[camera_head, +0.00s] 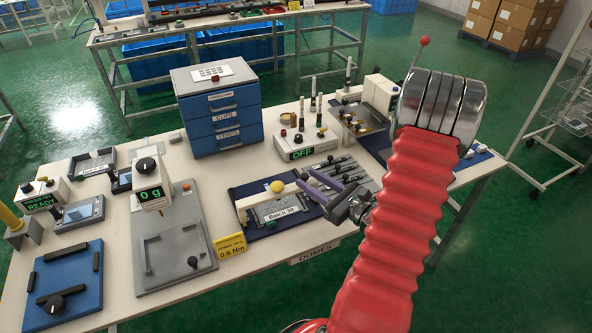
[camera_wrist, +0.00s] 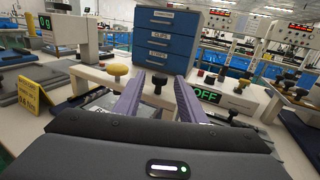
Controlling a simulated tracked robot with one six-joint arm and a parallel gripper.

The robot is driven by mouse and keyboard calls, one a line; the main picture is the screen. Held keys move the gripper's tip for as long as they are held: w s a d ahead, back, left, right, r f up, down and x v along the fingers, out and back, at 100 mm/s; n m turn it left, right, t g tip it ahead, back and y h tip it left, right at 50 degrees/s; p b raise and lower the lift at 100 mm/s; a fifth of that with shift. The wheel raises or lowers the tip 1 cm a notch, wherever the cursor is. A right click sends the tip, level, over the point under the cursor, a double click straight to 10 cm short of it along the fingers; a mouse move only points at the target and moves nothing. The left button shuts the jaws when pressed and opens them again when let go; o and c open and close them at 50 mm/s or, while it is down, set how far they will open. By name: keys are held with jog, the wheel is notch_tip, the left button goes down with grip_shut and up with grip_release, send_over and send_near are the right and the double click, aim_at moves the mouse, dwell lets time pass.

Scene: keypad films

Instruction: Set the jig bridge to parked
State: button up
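A blue jig (camera_head: 243,219) with a grey "Batch 30" plate (camera_head: 278,212) lies near the table's front edge. A cream bar (camera_head: 250,199), which looks like the jig bridge, crosses its back part and carries a yellow knob (camera_head: 277,186). The bar (camera_wrist: 92,74) and yellow knob (camera_wrist: 118,71) also show in the wrist view. My gripper (camera_head: 306,182) is over the jig's right part, its purple fingers apart. In the wrist view my gripper (camera_wrist: 160,82) has a black knob (camera_wrist: 159,77) between and beyond its fingers. I cannot tell whether they touch it. The bar's right end is hidden.
A blue drawer cabinet (camera_head: 222,123) stands behind. A box reading OFF (camera_head: 301,153) stands behind the jig. A scale reading "0 g" (camera_head: 150,194) and a yellow torque sign (camera_head: 229,246) are on the left. Dark rods (camera_head: 345,172) lie to the right.

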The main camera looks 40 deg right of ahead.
jog(key=w, duration=0.6)
jog(key=shift+w+a, duration=0.4)
jog(key=shift+c, duration=0.6)
grip_shut()
